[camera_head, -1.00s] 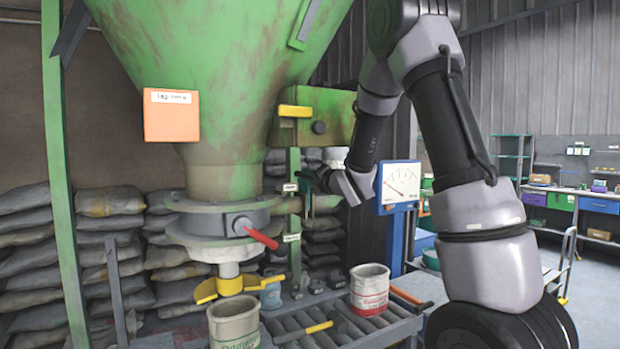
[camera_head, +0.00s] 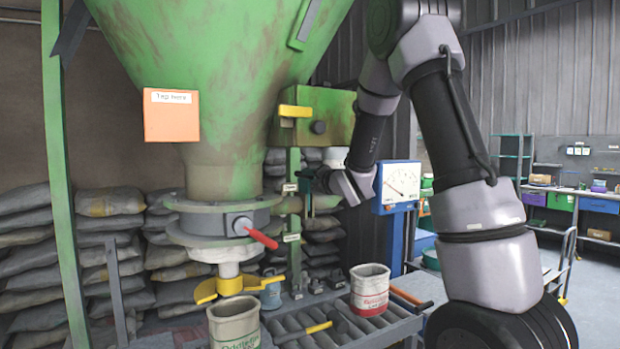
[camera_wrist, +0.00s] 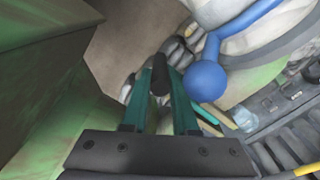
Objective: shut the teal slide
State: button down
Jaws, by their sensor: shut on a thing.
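My gripper (camera_head: 318,180) reaches left to the green post beneath the hopper. In the wrist view its two teal-coloured fingers (camera_wrist: 160,88) close in on a dark rounded handle (camera_wrist: 160,68) between their tips. A small patch of teal (camera_head: 305,184) shows beside the fingertips in the head view. It may be the teal slide, but the gripper and post hide most of it. I cannot tell how far the slide stands open.
A red-handled lever (camera_head: 262,238) sits on the grey outlet collar. A blue ball-ended lever (camera_wrist: 207,80) is just right of my fingertips in the wrist view. A beige tub (camera_head: 234,325) and a red-and-white tub (camera_head: 369,292) stand below. A dial gauge (camera_head: 399,185) stands to the right.

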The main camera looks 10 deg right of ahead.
jog(key=shift+s+f, duration=0.1)
jog(key=shift+f, duration=1.3)
jog(key=c, duration=0.7)
grip_release()
jog(key=v, duration=1)
jog(key=shift+s+d, duration=0.15)
jog(key=shift+s, duration=0.2)
